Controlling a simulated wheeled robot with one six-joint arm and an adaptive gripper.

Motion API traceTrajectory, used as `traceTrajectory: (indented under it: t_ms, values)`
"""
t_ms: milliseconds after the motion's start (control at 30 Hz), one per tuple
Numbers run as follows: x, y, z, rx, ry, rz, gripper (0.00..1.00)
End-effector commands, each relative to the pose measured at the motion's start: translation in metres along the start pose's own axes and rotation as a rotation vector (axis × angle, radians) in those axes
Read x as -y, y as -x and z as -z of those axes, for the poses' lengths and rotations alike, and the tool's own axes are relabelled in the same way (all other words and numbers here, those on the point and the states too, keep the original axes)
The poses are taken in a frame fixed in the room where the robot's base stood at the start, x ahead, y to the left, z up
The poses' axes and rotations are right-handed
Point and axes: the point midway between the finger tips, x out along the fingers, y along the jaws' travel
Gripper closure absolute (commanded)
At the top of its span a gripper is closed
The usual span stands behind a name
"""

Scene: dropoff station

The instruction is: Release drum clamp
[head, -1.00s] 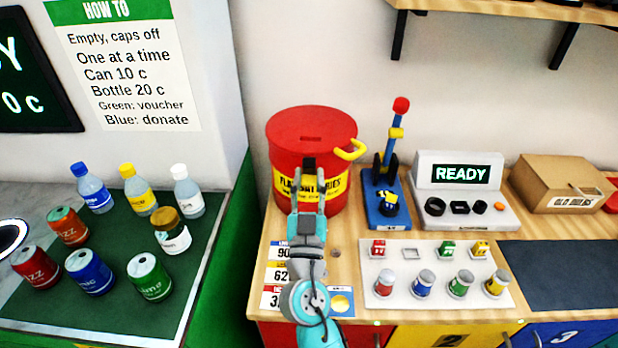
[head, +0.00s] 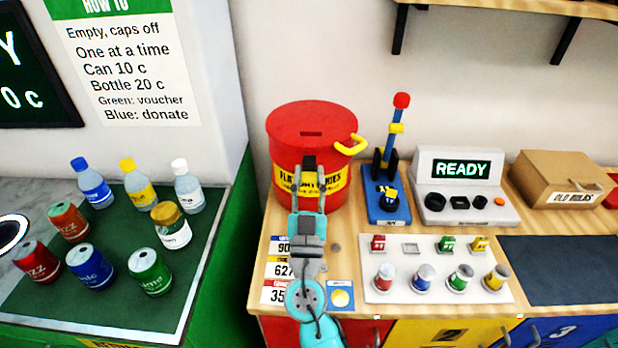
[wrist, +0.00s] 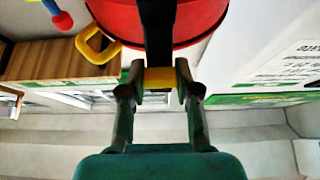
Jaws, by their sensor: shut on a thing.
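The red drum (head: 285,150) stands upright at the back left of the wooden bench, with a yellow band label and a slot in its closed lid. A black clamp strap (head: 309,162) runs down its front; it also shows in the wrist view (wrist: 158,30). A yellow tab (wrist: 160,76) sits at the strap's lower end. My gripper (head: 309,186) is at the drum's front, and its fingers (wrist: 160,88) are shut on the yellow tab. The fingers hide part of the label. A yellow handle (head: 352,147) sticks out at the drum's upper right.
Right of the drum is a blue stand (head: 387,205) with a red-topped post. A cardboard box (head: 560,180) is further right. Bottles and cans stand on the green counter (head: 205,225) at left.

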Motion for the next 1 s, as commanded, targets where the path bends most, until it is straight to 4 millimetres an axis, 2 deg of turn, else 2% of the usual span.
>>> traceTrajectory:
  t_ms: [33,100,133,467,567,800,1000]
  values:
    - [0.000,0.000,0.000,0.000,0.000,0.001,0.61]
    - [0.000,0.000,0.000,0.000,0.000,0.000,0.43]
    - [0.000,0.000,0.000,0.000,0.000,0.000,0.42]
    - [0.000,0.003,0.000,0.001,0.001,0.000,0.42]
    - [0.001,0.013,-0.001,0.002,0.002,0.002,0.42]
    - [0.001,0.050,-0.001,0.003,0.001,0.003,0.42]
    - [0.001,0.071,-0.001,0.002,0.000,0.002,0.42]
